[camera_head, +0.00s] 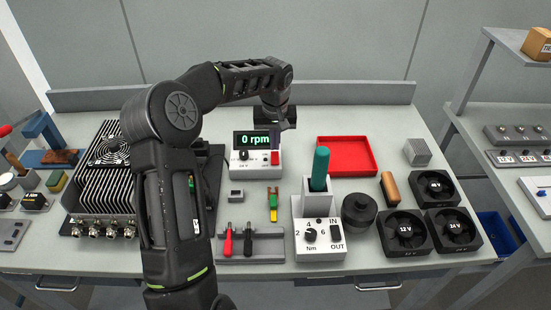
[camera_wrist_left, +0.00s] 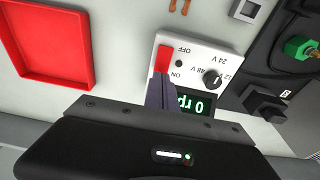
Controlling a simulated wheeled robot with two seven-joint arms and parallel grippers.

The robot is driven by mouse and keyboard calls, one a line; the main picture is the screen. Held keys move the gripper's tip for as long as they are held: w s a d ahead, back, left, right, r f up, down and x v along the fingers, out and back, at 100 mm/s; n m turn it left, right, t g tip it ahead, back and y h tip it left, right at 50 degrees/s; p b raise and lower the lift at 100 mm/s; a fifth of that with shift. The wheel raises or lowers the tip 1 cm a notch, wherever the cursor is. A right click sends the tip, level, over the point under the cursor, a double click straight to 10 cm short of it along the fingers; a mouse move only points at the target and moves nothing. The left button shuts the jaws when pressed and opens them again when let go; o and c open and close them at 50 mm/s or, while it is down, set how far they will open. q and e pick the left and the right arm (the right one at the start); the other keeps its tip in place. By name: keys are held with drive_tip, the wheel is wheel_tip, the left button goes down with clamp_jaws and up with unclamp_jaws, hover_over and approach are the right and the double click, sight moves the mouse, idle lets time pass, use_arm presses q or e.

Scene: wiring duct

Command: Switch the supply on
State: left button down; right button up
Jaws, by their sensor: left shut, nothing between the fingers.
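The supply (camera_head: 258,171) is a white box near the back middle of the table, with a lit green display (camera_head: 252,140) reading "0 rpm". Its red switch (camera_head: 275,158) is at the right of its front. The wrist view shows the supply upside down, with the red switch (camera_wrist_left: 163,58) between OFF and ON marks and a black voltage knob (camera_wrist_left: 212,79). I cannot tell which way the switch is tipped. My left gripper (camera_wrist_left: 157,87) is shut and empty, its fingertips close to the switch's ON end. Contact is unclear. My right gripper is out of view.
A red tray (camera_head: 347,171) lies right of the supply. In front stand a white torque unit (camera_head: 320,241) with a green-handled tool and a grey rack (camera_head: 262,247) with red and black plugs. Several fans sit at the right. A finned heatsink box (camera_head: 104,185) is at the left.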

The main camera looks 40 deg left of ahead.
sight(275, 153)
use_arm(q)
drive_tip(key=shift+f+b, duration=0.85)
drive_tip(key=shift+f, duration=0.25)
idle(0.8)
drive_tip(key=shift+r+p, duration=2.3)
drive_tip(key=shift+r, duration=1.3)
